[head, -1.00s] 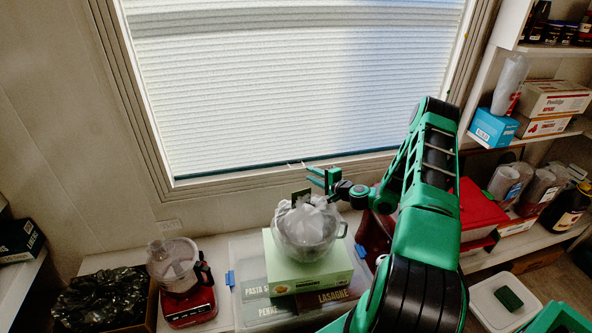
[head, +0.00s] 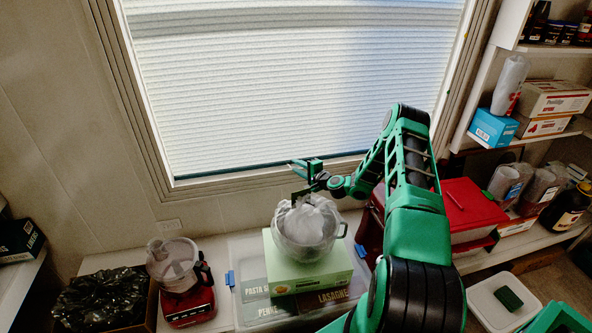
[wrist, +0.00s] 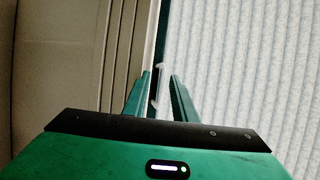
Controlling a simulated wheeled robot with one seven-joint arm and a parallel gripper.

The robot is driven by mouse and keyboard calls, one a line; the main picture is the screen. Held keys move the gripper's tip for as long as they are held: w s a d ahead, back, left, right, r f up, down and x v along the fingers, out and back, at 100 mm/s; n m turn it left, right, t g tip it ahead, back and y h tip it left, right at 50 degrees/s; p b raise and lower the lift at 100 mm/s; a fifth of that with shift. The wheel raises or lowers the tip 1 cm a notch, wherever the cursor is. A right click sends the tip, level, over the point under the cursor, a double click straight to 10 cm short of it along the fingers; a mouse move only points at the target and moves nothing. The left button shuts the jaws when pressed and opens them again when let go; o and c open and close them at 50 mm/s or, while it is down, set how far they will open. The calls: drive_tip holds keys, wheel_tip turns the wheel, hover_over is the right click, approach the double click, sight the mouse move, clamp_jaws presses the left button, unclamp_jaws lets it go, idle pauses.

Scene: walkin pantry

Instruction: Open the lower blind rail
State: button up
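The lower blind rail (head: 230,171) is a thin dark teal bar along the bottom edge of the lowered white blind (head: 290,85), just above the window sill. My gripper (head: 298,168) is at the rail, near the middle of its length. In the wrist view the two green fingers (wrist: 160,78) are apart, and the dark rail (wrist: 162,40) runs up the picture in line with the gap between them. Small pale pieces show in the gap, too small to identify. Whether a finger touches the rail cannot be told.
A red food processor (head: 185,285) is to the left. A red box (head: 475,205) and stocked shelves are to the right. The window frame (head: 165,165) borders the blind.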

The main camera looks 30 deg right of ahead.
clamp_jaws()
drive_tip(key=shift+s+f, duration=0.1)
idle(1.3)
